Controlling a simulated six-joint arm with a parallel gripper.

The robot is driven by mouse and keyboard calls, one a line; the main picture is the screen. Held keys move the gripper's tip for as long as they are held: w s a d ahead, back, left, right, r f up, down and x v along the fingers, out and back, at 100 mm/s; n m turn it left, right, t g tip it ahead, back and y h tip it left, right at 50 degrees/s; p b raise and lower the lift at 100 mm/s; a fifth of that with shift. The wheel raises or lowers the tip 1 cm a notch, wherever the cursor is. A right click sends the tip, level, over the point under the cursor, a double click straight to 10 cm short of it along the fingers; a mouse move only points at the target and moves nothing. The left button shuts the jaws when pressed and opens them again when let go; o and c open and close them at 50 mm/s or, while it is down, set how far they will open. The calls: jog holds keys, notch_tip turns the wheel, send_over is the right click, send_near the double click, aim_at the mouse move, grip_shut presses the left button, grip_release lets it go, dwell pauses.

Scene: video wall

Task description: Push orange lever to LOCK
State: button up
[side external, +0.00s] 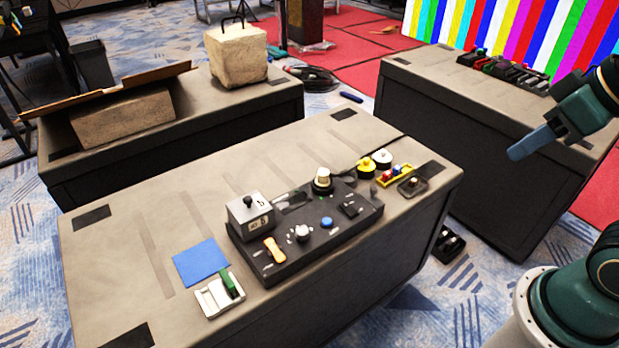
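The orange lever (274,249) is on the front left part of a black control panel (335,254), which lies on the near table. The lever is tilted, its upper end pointing to the upper left. The small markings around it are too small to read, so I cannot tell which label it points at. My gripper (516,152) is high at the right, with blue fingers pointing down and left. It is well away from the panel and touches nothing. Its fingers show as one shape, so I cannot tell whether they are open or shut.
On the panel are a grey box (250,215), a cream knob (322,177), a white knob (302,233) and a blue button (327,222). A blue square (201,262) and a white holder with a green part (220,295) lie left. Free tabletop (120,245) lies farther left.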

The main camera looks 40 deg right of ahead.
grip_shut()
dwell(1.6)
